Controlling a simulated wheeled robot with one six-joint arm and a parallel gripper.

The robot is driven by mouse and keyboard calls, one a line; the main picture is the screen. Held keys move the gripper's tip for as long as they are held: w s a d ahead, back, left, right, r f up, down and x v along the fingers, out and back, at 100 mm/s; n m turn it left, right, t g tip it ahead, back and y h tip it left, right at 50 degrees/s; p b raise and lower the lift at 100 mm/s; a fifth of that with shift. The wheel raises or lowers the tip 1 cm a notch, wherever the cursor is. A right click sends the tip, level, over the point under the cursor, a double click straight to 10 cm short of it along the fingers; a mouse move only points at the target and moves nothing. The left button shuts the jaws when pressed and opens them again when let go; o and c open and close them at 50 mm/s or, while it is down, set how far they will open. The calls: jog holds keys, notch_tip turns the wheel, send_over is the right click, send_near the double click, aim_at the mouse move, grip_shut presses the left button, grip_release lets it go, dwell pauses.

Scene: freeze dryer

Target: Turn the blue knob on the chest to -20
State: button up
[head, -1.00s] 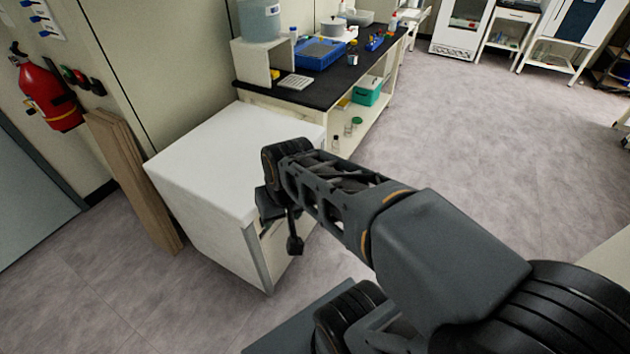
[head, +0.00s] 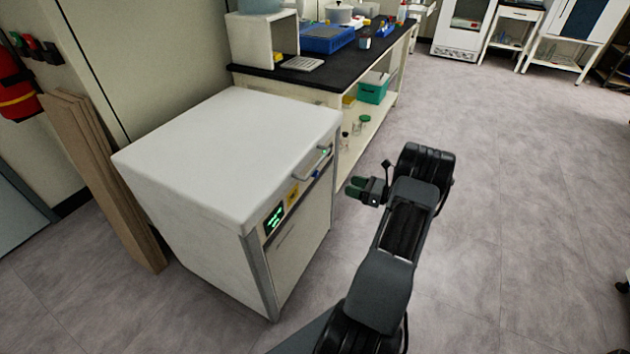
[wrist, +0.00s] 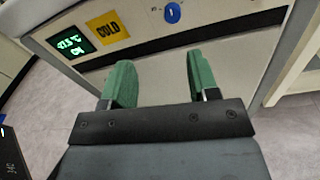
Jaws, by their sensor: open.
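The white chest (head: 225,150) stands left of centre in the head view, its front panel facing my arm. The blue knob (wrist: 173,12) is at the top of the wrist view, a small oval on the pale panel. It also shows as a small blue spot in the head view (head: 317,174). A green-lit display (wrist: 72,43) and a yellow COLD label (wrist: 107,27) are to its left. My gripper (wrist: 160,80) is open and empty, its two green fingers apart, below the knob in the wrist view. It does not touch the chest. The knob's scale marks are too small to read.
A handle (head: 318,160) sticks out from the chest's upper front edge near the knob. A black-topped bench (head: 262,76) stands behind the chest. Wooden boards (head: 105,180) lean at the left. The floor to the right is clear.

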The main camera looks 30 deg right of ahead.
aim_at(318, 175)
jog(key=shift+m+t+h, duration=0.3)
jog(key=shift+m+t, duration=0.1)
jog(key=shift+m, duration=0.1)
jog(key=x, duration=0.4)
jog(key=f+b+x, duration=0.1)
jog(key=x, duration=0.3)
jog(key=d+b+x, duration=0.1)
jog(key=x, duration=0.4)
jog(key=shift+w+f, duration=0.2)
jog(key=shift+w, duration=0.1)
jog(key=shift+b, duration=0.3)
jog(key=c, duration=0.9)
